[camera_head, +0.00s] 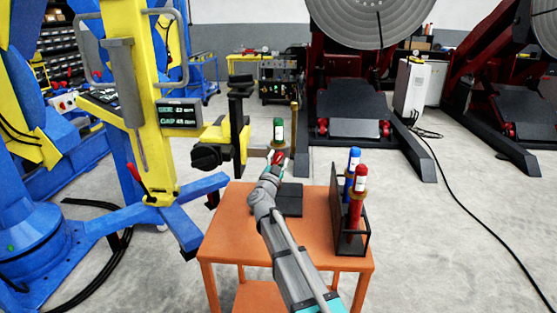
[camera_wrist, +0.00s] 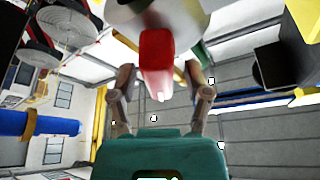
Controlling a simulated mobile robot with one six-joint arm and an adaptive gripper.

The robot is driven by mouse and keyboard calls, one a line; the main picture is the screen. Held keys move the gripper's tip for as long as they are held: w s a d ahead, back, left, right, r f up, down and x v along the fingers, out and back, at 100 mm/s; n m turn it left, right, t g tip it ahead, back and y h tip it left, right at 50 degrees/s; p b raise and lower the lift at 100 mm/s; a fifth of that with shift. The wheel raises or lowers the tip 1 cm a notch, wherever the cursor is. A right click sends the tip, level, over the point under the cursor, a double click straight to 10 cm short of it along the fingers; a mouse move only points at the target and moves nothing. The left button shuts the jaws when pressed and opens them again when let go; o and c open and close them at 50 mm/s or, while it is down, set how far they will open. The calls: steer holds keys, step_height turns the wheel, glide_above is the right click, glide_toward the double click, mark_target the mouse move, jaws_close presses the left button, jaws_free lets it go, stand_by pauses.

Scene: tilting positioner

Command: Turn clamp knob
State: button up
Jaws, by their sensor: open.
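A red knob (camera_head: 278,157) sits at the end of the yellow and black clamp arm (camera_head: 222,137). In the wrist view the red knob (camera_wrist: 156,62) hangs below a pale rounded body. My gripper (camera_head: 274,166) is right at the knob, and its fingers (camera_wrist: 160,92) stand apart on either side of it. The gripper is open; a gap shows between each finger and the knob, and I cannot tell whether any part touches. A black knob (camera_head: 206,157) is at the left end of the clamp arm.
An orange table (camera_head: 318,205) stands below my arm. On it, a black rack (camera_head: 338,220) holds a red cylinder (camera_head: 356,205) and a blue cylinder (camera_head: 351,170). A green cylinder (camera_head: 278,131) stands just behind the knob. A yellow column (camera_head: 140,110) rises at left.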

steer(key=shift+n, duration=0.5)
